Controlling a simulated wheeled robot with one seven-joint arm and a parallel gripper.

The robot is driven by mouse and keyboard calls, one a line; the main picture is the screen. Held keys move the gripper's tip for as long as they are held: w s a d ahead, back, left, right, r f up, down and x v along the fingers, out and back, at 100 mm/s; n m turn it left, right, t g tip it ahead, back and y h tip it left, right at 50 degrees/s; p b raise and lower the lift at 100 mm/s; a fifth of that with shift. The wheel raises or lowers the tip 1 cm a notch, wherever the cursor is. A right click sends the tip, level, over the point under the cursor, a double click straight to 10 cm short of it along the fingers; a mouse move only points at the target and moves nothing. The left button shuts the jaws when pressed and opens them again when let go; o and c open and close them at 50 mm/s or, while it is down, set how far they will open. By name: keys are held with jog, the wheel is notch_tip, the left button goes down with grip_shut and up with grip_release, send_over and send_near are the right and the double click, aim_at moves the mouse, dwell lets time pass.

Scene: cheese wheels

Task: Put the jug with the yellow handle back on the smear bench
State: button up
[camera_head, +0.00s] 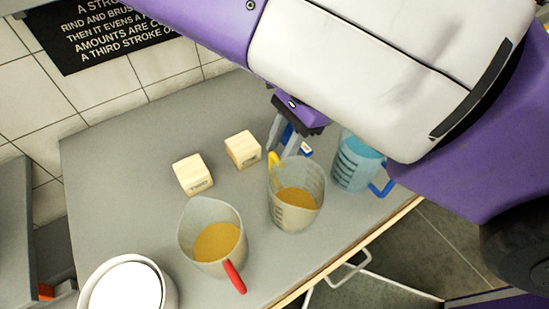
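The jug with the yellow handle (299,212) is clear, marked with a scale, and holds orange-yellow liquid. It appears upright at the right part of a grey bench top (130,165); whether its base touches the top is unclear. Its yellow handle (273,159) points up-left in the picture, towards my gripper (284,142). My gripper comes down from above, beside that handle, partly hidden by my arm. Its fingertips are small and partly covered, so I cannot tell whether they are open or closed on the handle.
A red-handled jug (196,215) with similar liquid stands to the left. A blue-handled jug (350,172) with blue liquid stands close on the right. Two wooden blocks (193,174) (243,149) lie behind. A white round container (125,288) is at lower left. The bench's wooden front edge (345,257) is near.

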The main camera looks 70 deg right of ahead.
jog(key=p+v, duration=0.1)
jog(key=v, duration=0.6)
jog(key=shift+p, duration=0.4)
jog(key=shift+s+r, duration=0.1)
